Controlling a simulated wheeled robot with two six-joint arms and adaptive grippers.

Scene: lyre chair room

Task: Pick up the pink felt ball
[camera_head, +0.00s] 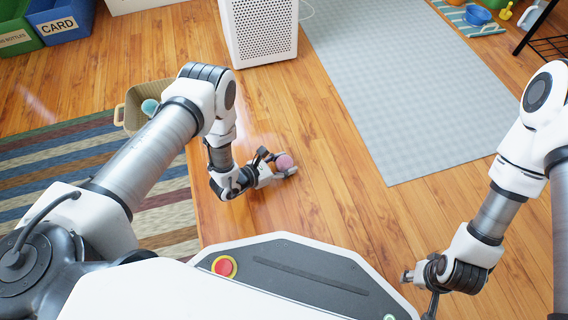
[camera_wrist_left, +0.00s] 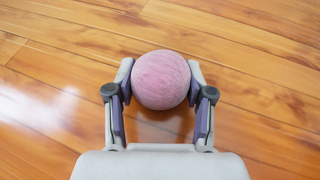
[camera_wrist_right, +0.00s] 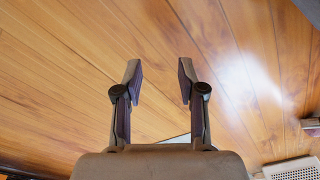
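The pink felt ball (camera_head: 284,161) is at my left gripper (camera_head: 280,163), low over or on the wooden floor. In the left wrist view the ball (camera_wrist_left: 160,80) sits between the two fingertips of the left gripper (camera_wrist_left: 160,84), and both fingers touch or nearly touch its sides. The fingers look closed against the ball. Whether the ball rests on the floor or is slightly lifted is hard to tell. My right gripper (camera_wrist_right: 159,80) is open and empty, and in the head view it hangs at the lower right (camera_head: 420,283).
A tan basket (camera_head: 133,112) with a teal ball (camera_head: 150,107) stands at the edge of a striped rug (camera_head: 60,160). A white perforated unit (camera_head: 262,35) is at the back. A grey rug (camera_head: 400,90) lies to the right. Bins (camera_head: 62,18) stand at the upper left.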

